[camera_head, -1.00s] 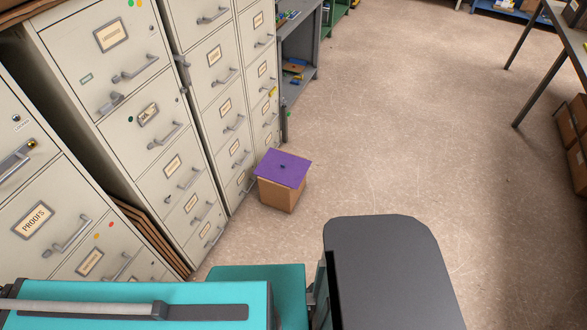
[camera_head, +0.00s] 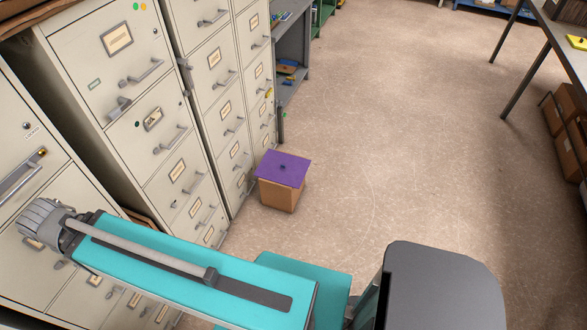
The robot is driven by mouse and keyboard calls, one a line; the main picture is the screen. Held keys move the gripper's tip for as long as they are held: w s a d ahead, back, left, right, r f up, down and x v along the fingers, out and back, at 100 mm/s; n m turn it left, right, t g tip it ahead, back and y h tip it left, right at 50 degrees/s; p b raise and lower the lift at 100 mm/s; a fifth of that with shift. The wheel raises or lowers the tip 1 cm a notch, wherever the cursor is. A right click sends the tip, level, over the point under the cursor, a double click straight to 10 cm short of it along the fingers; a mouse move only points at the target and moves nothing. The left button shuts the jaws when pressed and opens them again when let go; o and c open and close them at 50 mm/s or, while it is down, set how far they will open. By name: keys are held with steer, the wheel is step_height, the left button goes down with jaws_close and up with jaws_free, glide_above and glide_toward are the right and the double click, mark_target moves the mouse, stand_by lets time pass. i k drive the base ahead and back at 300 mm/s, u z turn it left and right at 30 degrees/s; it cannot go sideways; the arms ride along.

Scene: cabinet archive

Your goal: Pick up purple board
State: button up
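The purple board (camera_head: 284,167) lies flat on top of a brown cardboard box (camera_head: 281,195), with a small dark mark or knob near its middle. The box stands on the floor close to the front of the filing cabinets. Teal and dark grey parts of my own body fill the bottom of the view, nearer than the box. My gripper's fingers do not show, so its state is hidden.
Beige filing cabinets (camera_head: 176,172) with protruding handles line the left side. A grey shelf (camera_head: 291,70) stands beyond them. A table (camera_head: 560,40) with a yellow item (camera_head: 577,42) and brown boxes (camera_head: 565,150) are at right. The floor (camera_head: 400,130) between is clear.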

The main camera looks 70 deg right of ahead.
mark_target(287, 170)
steer(key=z, duration=2.4)
steer(key=k, duration=0.55)
steer(key=i, duration=0.5)
steer(key=u, duration=0.05)
